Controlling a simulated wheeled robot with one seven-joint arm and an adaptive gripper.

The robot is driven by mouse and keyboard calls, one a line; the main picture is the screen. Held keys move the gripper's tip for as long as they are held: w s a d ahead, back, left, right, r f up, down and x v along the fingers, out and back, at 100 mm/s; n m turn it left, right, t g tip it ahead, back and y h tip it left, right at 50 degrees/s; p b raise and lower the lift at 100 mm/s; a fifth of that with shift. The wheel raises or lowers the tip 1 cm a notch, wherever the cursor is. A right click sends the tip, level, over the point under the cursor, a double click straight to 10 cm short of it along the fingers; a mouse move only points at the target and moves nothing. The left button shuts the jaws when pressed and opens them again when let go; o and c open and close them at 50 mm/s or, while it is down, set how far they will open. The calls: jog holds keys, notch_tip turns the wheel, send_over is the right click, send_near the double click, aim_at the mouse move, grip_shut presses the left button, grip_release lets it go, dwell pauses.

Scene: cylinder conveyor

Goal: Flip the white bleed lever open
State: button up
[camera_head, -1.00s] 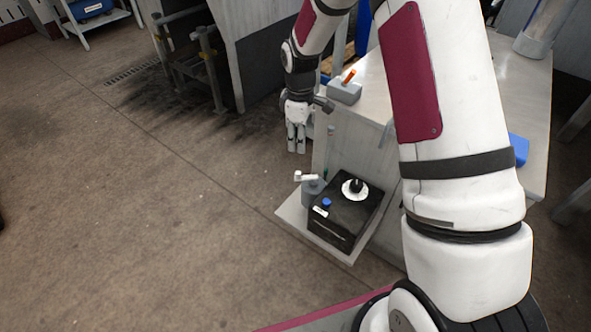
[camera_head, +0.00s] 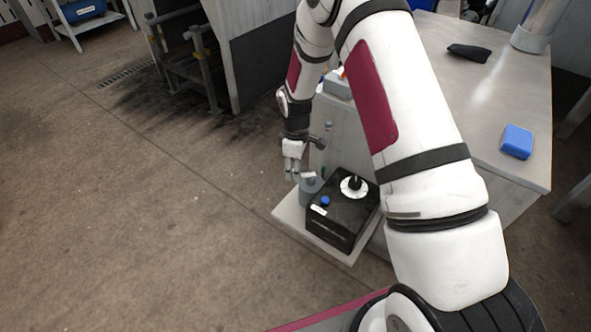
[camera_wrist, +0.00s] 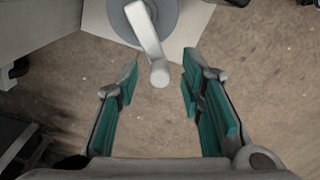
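The white bleed lever (camera_wrist: 148,38) sits on top of a round grey body (camera_wrist: 172,14) at the top of the wrist view. It points toward me with its rounded end just between the fingertips. My gripper (camera_wrist: 158,78) is open and empty, one teal-padded finger on each side of the lever's end, with clear gaps. In the head view my gripper (camera_head: 293,176) hangs fingers down, right beside the lever (camera_head: 309,176) and the grey body (camera_head: 309,188). The exact height between fingers and lever is hard to tell.
A black box (camera_head: 340,215) with a white-and-black knob (camera_head: 354,186) and a blue button (camera_head: 325,201) stands next to the grey body on a pale low shelf (camera_head: 284,212). A table (camera_head: 470,90) with a blue block (camera_head: 517,141) is behind. The floor to the left is open.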

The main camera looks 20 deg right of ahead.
jog(key=shift+f, duration=0.1)
grip_shut()
dwell(0.3)
jog(key=shift+w+d+m+b, duration=0.1)
jog(key=shift+w+d+m, duration=0.3)
jog(key=shift+m, duration=1.05)
jog(key=shift+w+d+m+b, duration=0.1)
jog(key=shift+w+d+m, duration=0.15)
jog(key=shift+w+m, duration=0.8)
jog(key=shift+w+d+m+b, duration=0.1)
jog(key=shift+d+m, duration=0.2)
jog(key=shift+m, duration=1.5)
grip_release()
